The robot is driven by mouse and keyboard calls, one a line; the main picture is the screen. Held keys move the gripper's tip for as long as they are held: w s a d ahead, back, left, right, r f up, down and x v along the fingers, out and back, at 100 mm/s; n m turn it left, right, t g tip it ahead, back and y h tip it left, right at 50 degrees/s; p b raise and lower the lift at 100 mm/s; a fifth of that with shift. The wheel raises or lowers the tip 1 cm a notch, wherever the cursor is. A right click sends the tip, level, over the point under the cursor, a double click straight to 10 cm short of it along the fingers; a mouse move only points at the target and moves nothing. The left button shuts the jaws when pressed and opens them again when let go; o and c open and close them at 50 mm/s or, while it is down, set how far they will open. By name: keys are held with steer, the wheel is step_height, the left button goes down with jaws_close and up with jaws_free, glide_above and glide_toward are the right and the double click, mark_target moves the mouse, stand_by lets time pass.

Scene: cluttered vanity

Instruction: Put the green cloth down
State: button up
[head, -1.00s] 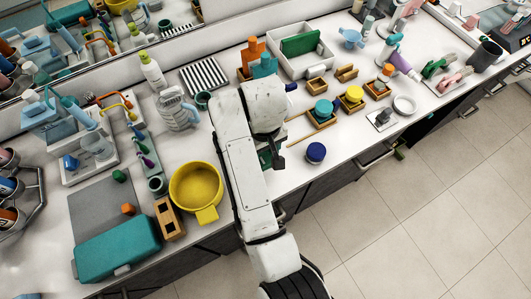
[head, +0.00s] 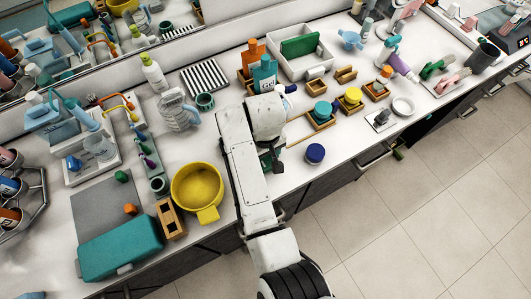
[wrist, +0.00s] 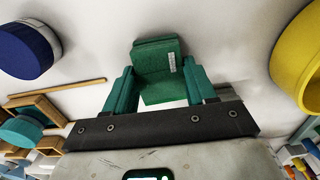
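The green cloth (wrist: 158,68) is a folded, block-like bundle with a small white label, seen in the wrist view. My gripper (wrist: 160,80) has its two green fingers against the left and right sides of the cloth and appears shut on it. White countertop shows behind the cloth; I cannot tell whether the cloth touches it. In the head view my arm hides most of my gripper (head: 268,158), which is over the counter near its front edge, left of the blue-lidded jar. The cloth cannot be made out clearly there.
The blue-lidded jar (head: 315,154) stands to the right, and the yellow pan (head: 197,187) to the left. A wooden tray with a teal-lidded jar (head: 322,109) is behind. A white bin (head: 328,62) holds another green item. Small clear counter patches lie around the gripper.

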steer(key=o, duration=0.4)
steer(key=shift+c, duration=0.2)
step_height(320, 180, up, 12)
steer(key=shift+r, duration=0.2)
